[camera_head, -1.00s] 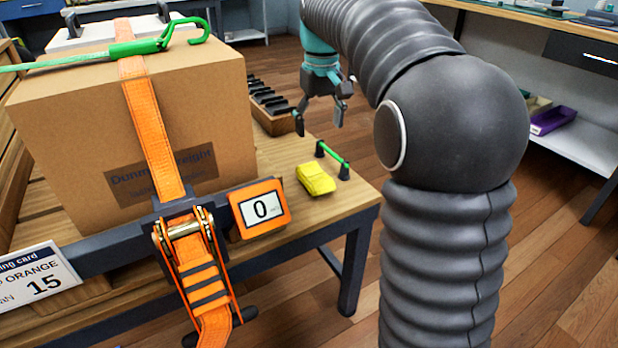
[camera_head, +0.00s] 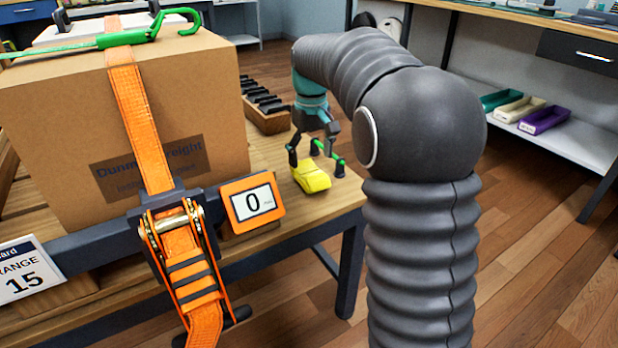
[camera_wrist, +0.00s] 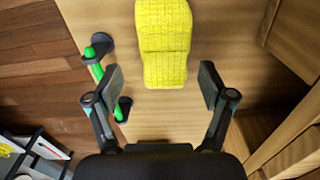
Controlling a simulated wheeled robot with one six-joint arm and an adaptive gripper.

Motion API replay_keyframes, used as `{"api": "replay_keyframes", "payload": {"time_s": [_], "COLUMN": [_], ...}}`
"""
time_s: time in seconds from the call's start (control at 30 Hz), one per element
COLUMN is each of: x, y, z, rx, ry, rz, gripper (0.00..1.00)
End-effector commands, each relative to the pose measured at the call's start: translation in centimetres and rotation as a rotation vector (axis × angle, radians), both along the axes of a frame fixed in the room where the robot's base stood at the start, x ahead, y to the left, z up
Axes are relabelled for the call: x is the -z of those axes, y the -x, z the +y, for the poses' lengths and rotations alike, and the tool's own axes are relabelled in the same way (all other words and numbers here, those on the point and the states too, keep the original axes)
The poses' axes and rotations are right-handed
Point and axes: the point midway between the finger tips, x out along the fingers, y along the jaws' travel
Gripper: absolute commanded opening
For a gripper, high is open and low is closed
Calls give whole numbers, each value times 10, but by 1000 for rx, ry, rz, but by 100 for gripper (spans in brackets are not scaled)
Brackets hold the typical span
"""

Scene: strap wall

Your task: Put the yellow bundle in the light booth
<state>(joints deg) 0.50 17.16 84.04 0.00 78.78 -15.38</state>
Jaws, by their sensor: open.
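The yellow bundle (camera_head: 310,176) lies on the wooden table near its right end. In the wrist view the bundle (camera_wrist: 164,42) is a folded, woven yellow pad, lying ahead of my fingertips and centred between them. My gripper (camera_head: 316,160) is open and empty, just above and behind the bundle in the head view. In the wrist view my gripper (camera_wrist: 160,88) has its two fingers spread wider than the bundle, with the bundle's near end almost level with the tips. I cannot pick out a light booth in these frames.
A green bar on black posts (camera_wrist: 97,62) stands close beside my left-hand finger. A strapped cardboard box (camera_head: 60,130), an orange display (camera_head: 252,203) reading 0 and a black-slotted wooden rack (camera_head: 268,115) share the table. Several coloured bins (camera_head: 545,120) sit on a shelf at right.

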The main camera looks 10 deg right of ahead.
Motion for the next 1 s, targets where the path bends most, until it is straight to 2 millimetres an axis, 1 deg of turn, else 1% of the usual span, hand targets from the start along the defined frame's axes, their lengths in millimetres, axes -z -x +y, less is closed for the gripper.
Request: {"api": "replay_keyframes", "payload": {"time_s": [0.2,0.3,0.4,0.6,0.67,0.7,0.77,0.8,0.87,0.93,0.97,1.0], "x": [29,42,48,48,48,48,48,48,48,48,48,48], "y": [4,4,4,4,4,4,4,4,4,4,4,4], "z": [6,5,5,5,5,5,5,5,5,5,5,5], "rx": [-1,0,0,0,0,0,0,0,0,0,0,0], "ry": [0,0,0,0,0,0,0,0,0,0,0,0], "rz": [2,2,1,0,0,0,0,0,0,0,0,0], "gripper": [81,81,81,81,66,56,41,31,16,16,10,10]}}
